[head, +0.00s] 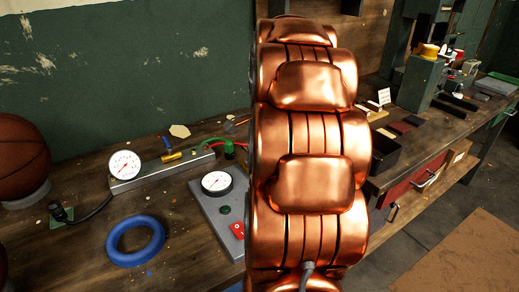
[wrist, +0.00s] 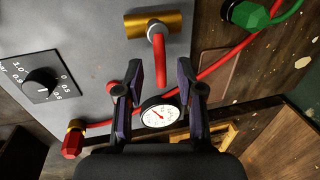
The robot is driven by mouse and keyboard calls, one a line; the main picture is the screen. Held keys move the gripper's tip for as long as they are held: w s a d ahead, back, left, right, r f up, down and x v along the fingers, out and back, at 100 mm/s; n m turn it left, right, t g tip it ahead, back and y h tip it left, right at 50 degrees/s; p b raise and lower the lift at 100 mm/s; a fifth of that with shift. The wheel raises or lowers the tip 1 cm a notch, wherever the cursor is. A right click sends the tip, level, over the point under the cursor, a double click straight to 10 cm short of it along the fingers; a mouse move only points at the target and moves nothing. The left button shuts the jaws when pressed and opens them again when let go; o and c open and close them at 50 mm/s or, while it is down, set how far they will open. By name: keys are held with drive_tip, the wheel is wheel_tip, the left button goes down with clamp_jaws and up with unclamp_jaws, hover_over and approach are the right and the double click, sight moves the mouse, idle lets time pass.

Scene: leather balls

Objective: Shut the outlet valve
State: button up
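Which fitting is the outlet valve I cannot tell. In the wrist view, a green knob (wrist: 250,14) sits at upper right and a red knob with a brass collar (wrist: 73,143) at lower left. A brass block (wrist: 153,24) with a short red piece (wrist: 159,59) is at the top middle. My gripper (wrist: 160,80) is open, its dark fingers on either side of the red piece's lower end in the picture; contact is unclear. A white dial gauge (wrist: 160,114) shows between the fingers. In the head view my copper arm hides the gripper; a green knob (head: 229,149) shows left of it.
The workbench holds a gauge (head: 124,164) on a metal bar, a gauge on a grey plate (head: 216,184), a red switch (head: 237,230), a blue ring (head: 135,240) and a basketball (head: 22,158). A black dial (wrist: 40,81) is in the wrist view. Another cluttered bench (head: 440,120) stands right.

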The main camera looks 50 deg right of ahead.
wheel_tip(320, 180, up, 12)
drive_tip(key=s, duration=0.2)
drive_tip(key=shift+a+f, duration=0.15)
drive_tip(key=shift+a, duration=0.25)
drive_tip(key=shift+s, duration=0.1)
idle(0.4)
